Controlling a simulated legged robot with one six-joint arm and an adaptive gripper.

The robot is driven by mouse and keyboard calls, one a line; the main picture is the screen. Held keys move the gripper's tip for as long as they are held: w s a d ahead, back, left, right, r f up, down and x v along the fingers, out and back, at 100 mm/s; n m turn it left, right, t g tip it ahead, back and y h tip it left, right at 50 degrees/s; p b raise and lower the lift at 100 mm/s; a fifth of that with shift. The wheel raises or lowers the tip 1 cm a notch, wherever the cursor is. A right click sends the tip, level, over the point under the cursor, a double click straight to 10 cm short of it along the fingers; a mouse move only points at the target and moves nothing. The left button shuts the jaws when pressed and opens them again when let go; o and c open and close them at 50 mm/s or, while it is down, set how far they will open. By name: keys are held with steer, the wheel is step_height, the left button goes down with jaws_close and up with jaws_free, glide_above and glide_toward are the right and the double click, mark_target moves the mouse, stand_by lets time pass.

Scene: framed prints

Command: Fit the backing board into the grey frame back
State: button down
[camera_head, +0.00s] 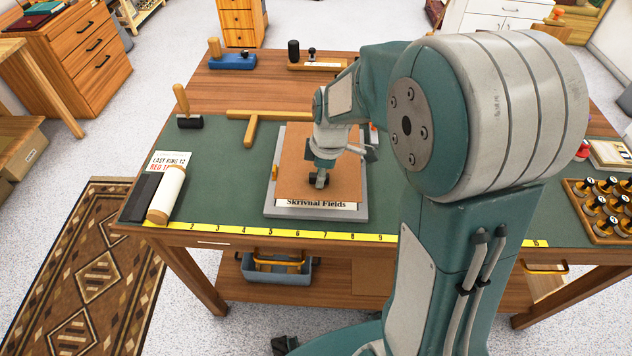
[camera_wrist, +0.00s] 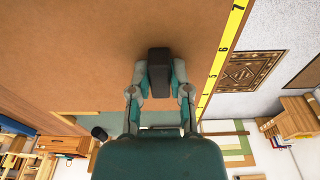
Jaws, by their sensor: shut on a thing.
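The grey frame back (camera_head: 268,213) lies flat on the green mat of the workbench. The brown backing board (camera_head: 297,160) is over its opening in the head view. A pale strip (camera_head: 316,204) reading "Skrivnal Fields" shows between the board's near edge and the frame's near rim. My gripper (camera_head: 319,181) points down at the board and is shut on its black knob (camera_wrist: 160,66). In the wrist view the board (camera_wrist: 80,50) fills the upper left and hides the frame. I cannot tell whether the board is in the recess or just above it.
A yellow measuring tape (camera_head: 260,233) runs along the bench's near edge. A tray of black-topped pieces (camera_head: 603,205) stands at the right.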

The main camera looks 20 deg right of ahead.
steer(key=shift+w+d+f, duration=0.2)
steer(key=shift+w+f, duration=0.6)
steer(key=shift+f, duration=0.2)
steer(key=f, duration=0.3)
steer(key=shift+w+a+f, duration=0.1)
steer(key=shift+a+f, duration=0.05)
steer(key=shift+a, duration=0.05)
steer(key=c, duration=0.7)
jaws_free()
steer(key=shift+o, duration=0.6)
